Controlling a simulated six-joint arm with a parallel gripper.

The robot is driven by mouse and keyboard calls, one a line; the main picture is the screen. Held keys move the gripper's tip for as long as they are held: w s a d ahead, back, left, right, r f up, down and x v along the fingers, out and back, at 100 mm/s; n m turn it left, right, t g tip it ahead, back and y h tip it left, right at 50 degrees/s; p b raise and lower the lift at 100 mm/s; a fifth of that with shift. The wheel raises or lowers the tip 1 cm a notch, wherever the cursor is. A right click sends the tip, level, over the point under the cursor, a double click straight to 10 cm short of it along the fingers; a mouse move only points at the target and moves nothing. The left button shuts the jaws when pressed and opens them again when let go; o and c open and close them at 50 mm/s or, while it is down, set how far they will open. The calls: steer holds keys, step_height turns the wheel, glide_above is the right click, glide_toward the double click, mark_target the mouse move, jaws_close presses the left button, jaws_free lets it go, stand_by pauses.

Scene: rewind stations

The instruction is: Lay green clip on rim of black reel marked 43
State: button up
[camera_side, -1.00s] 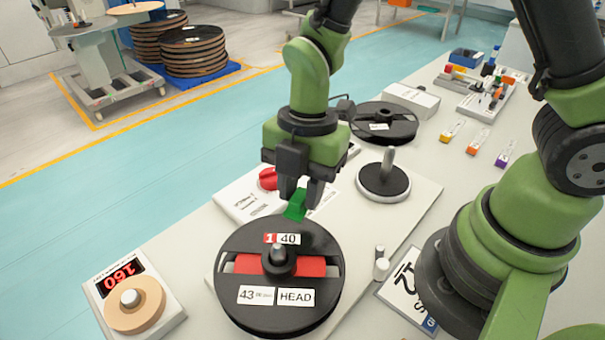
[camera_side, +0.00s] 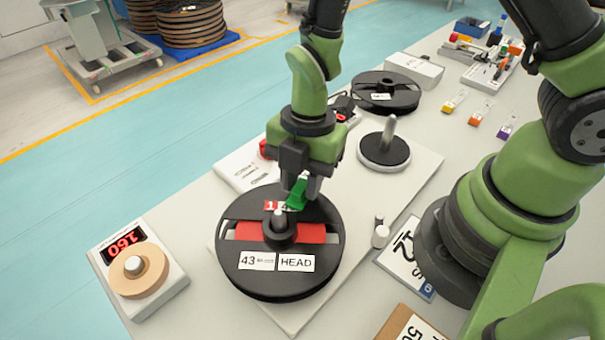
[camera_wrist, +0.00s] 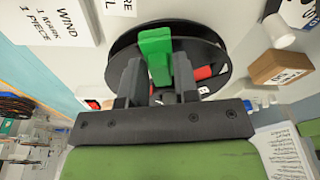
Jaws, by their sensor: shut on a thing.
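The black reel marked 43 (camera_side: 240,278) lies flat on a spindle at the front of the white plate, with a red band and labels "43" and "HEAD". The green clip (camera_side: 297,193) is held between the fingers of my gripper (camera_side: 300,184), over the far part of the reel near its rim. It partly hides the "1 40" label. In the wrist view the green clip (camera_wrist: 156,48) sticks out past the fingertips of my gripper (camera_wrist: 156,80), in front of the reel (camera_wrist: 205,50). I cannot tell whether the clip touches the reel.
An empty spindle (camera_side: 385,150) stands behind right, with another black reel (camera_side: 385,92) beyond it. A small white peg (camera_side: 381,236) and a card marked 12 (camera_side: 405,260) lie to the right.

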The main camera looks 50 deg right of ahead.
steer(key=o, duration=1)
steer(key=r, duration=0.3)
steer(key=d+r, duration=0.1)
steer(key=r, duration=0.5)
steer(key=shift+w+d+r, duration=0.25)
steer(key=shift+d+r, duration=0.05)
steer(key=shift+r, duration=0.1)
steer(key=s+d+r+m+t, duration=0.2)
steer(key=s+r+m, duration=0.1)
steer(key=m, duration=0.5)
steer(key=s+d+r+m+t, duration=0.3)
steer(key=r+m, duration=0.3)
steer(key=m, duration=0.3)
steer(key=s+d+r+m+t, duration=0.2)
steer(key=s+r+m, duration=0.2)
steer(key=m, duration=0.4)
steer(key=shift+s+d+r+m+t, duration=0.2)
steer(key=shift+d+r+m+t, duration=0.15)
steer(key=shift+r, duration=0.35)
